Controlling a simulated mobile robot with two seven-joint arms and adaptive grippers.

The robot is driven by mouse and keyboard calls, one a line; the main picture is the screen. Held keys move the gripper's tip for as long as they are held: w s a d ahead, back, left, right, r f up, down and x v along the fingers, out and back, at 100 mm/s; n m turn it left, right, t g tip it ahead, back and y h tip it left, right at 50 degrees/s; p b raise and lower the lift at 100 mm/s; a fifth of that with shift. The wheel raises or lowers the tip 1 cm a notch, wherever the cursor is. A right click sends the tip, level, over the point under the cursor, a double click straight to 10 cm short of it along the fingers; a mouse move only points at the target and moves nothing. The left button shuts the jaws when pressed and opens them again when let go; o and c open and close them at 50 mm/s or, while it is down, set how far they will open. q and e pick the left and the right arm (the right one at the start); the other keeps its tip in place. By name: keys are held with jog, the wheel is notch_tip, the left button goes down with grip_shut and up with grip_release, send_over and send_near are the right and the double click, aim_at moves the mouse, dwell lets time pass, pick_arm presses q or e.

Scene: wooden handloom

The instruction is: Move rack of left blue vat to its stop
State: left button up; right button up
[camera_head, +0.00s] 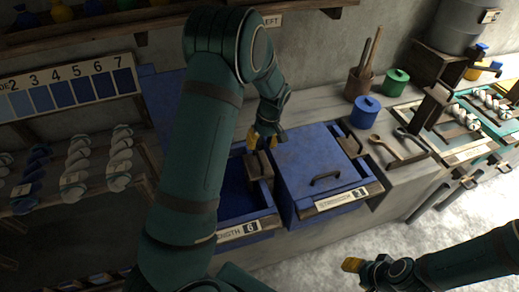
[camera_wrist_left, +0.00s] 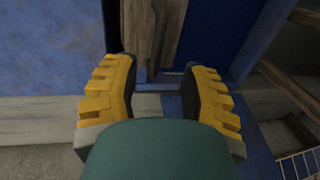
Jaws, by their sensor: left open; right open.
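The left blue vat (camera_head: 232,212) stands open, with a front label reading 6; its inside looks dark blue. A wooden block (camera_head: 259,165), which looks like part of its rack, sits at the vat's right side. My left gripper (camera_head: 263,138) is open just behind and above this block. In the left wrist view, my left gripper (camera_wrist_left: 165,95) has its yellow fingers spread, with a wooden upright (camera_wrist_left: 152,30) beyond and between them. I cannot tell whether they touch it. My arm hides much of the vat's left side. My right gripper (camera_head: 363,268) is open and empty at the lower right.
The right blue vat (camera_head: 318,163) is closed by a lid with a dark handle. A blue pot (camera_head: 364,113), green pot (camera_head: 396,82) and wooden spoons (camera_head: 386,147) lie to its right. Yarn skeins (camera_head: 78,165) hang at left under a blue shade chart (camera_head: 68,92).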

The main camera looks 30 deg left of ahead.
pick_arm(q)
notch_tip(320, 180, up, 8)
jog(key=w+d, duration=0.1)
jog(key=shift+w+d, duration=0.1)
dwell(0.3)
